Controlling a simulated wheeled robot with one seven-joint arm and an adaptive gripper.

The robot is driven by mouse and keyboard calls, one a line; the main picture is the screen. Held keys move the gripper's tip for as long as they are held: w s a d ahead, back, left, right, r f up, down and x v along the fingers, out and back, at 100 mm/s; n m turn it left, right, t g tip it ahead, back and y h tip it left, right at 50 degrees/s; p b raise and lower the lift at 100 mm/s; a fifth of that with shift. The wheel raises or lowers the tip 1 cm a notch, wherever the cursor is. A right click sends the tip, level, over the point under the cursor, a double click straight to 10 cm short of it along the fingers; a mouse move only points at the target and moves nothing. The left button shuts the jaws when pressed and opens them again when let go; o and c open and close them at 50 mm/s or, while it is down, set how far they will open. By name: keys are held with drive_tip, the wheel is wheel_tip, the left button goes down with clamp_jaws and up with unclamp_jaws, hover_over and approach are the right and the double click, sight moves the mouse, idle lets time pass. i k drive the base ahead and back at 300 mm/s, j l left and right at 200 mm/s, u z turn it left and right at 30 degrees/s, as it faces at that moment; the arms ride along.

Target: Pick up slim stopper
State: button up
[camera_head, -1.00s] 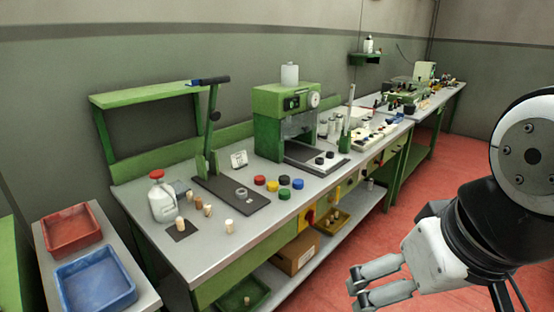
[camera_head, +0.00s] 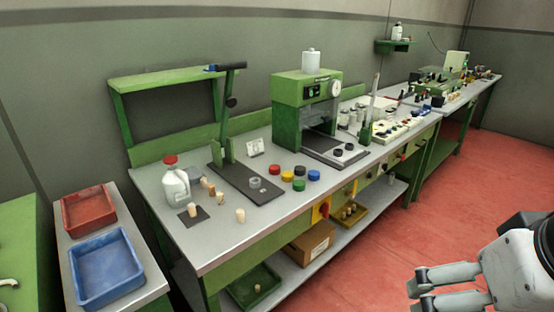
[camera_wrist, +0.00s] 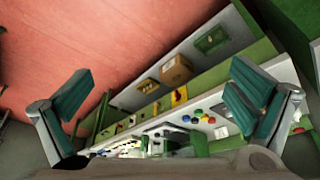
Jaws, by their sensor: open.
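Several pale cork stoppers stand on the left part of the workbench (camera_head: 240,243). One stopper (camera_head: 192,209) is on a dark square mat, others (camera_head: 204,182), (camera_head: 211,189) and (camera_head: 219,198) stand close behind it, and one (camera_head: 240,215) stands apart nearer the front edge. I cannot tell which is the slim one at this size. My gripper (camera_head: 413,297) is open and empty at the lower right, over the red floor, well away from the stoppers. In the wrist view its two fingers (camera_wrist: 160,95) are spread wide with nothing between them.
A white jug (camera_head: 176,186) with a red cap stands beside the stoppers. A lever press (camera_head: 225,140) and coloured caps (camera_head: 300,171) are behind and right. Red (camera_head: 88,211) and blue (camera_head: 105,270) trays lie left. A green tray (camera_head: 255,286) and box (camera_head: 311,243) sit below. Floor ahead is clear.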

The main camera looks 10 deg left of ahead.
sight(192, 209)
drive_tip(key=i+j+u, duration=0.85)
drive_tip(key=i+l, duration=0.05)
drive_tip(key=i, duration=0.05)
